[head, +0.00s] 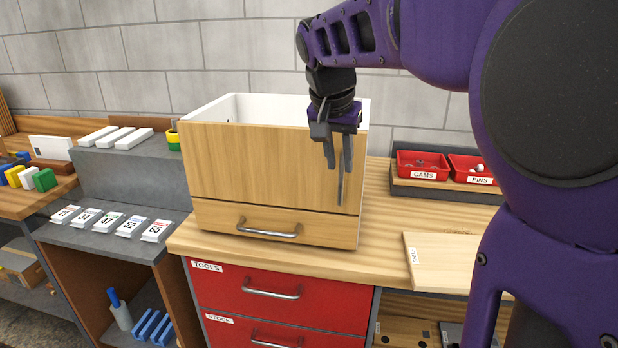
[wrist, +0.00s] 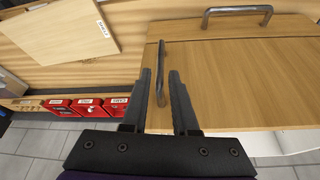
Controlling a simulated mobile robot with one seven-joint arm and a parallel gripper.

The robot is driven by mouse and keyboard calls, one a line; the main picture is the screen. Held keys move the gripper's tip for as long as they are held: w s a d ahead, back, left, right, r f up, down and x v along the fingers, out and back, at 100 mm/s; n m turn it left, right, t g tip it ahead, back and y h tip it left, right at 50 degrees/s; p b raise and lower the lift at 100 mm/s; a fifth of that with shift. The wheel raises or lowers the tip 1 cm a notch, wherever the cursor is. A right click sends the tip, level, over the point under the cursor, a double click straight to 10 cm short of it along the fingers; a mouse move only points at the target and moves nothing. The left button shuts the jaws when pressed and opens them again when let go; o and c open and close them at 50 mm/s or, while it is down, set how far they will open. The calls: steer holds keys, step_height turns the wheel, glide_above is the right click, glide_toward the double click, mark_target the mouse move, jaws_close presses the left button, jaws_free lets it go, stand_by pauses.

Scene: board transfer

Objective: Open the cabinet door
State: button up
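The cabinet is a light wood box with white inner walls, standing on the workbench. Its door (head: 255,165) is the large upper front panel and looks shut; it also shows in the wrist view (wrist: 235,80). The door's upright grey bar handle (wrist: 161,75) is near the door's right edge in the head view (head: 340,188). My gripper (wrist: 161,75) is open, with one finger on each side of this handle. In the head view my gripper (head: 337,152) points down in front of the door's right side. Whether either finger touches the bar, I cannot tell.
A drawer with a horizontal handle (head: 268,230) lies below the door. Red TOOLS drawers (head: 280,295) are under the bench. Red CAMS and PINS bins (head: 423,166) and a loose wooden board (head: 445,262) are at the right. Numbered cards (head: 110,222) lie at the left.

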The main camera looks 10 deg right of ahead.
mark_target(342, 180)
steer(key=b+x, duration=0.1)
steer(key=x, duration=0.7)
steer(key=shift+r, duration=0.1)
steer(key=shift+c, duration=0.3)
jaws_close()
stand_by(0.9)
